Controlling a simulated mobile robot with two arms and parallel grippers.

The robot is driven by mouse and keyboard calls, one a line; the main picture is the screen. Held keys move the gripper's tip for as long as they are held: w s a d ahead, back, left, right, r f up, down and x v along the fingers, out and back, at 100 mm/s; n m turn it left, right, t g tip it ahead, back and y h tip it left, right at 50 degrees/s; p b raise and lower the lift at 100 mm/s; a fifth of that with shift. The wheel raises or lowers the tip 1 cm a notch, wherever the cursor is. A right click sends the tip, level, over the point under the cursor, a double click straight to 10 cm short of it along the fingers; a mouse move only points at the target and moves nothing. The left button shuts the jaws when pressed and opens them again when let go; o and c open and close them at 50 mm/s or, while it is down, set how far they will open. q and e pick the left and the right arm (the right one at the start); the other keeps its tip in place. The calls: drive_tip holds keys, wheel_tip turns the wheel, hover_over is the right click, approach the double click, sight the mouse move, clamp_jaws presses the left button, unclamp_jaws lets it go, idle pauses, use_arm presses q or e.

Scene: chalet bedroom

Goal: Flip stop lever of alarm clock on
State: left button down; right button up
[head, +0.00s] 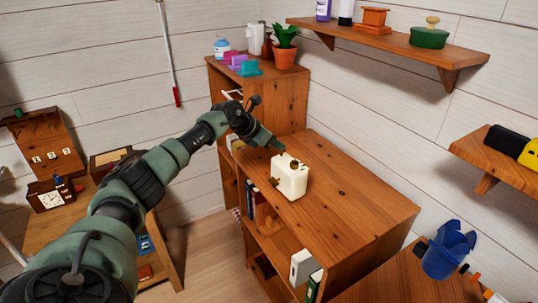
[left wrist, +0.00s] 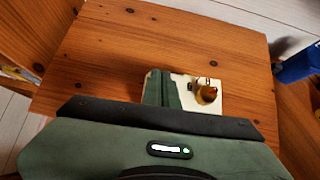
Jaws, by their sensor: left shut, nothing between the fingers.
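The alarm clock (head: 291,178) is a cream-white box standing on the wooden shelf unit. Small brown and dark parts show on its top, and a brown knob sticks out at its lower left. In the left wrist view part of the clock (left wrist: 213,106) shows, with a brass-brown knob (left wrist: 208,93) and a small dark part beside it. My left gripper (head: 279,145) is shut and empty, its tips just above the back left of the clock's top. Its green fingers (left wrist: 164,90) hide part of the clock. I cannot tell whether they touch it. My right gripper is out of view.
The shelf-unit top (head: 350,190) is clear around the clock. A wall shelf (head: 400,42) hangs above at the right. A blue bin (head: 446,250) stands at the lower right.

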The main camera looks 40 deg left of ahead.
use_arm(q)
drive_tip(key=shift+s+a+r, duration=0.1)
drive_tip(key=shift+r, duration=0.1)
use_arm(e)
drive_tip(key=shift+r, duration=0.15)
use_arm(q)
drive_tip(key=shift+r+p, duration=0.6)
drive_tip(key=shift+r, duration=0.05)
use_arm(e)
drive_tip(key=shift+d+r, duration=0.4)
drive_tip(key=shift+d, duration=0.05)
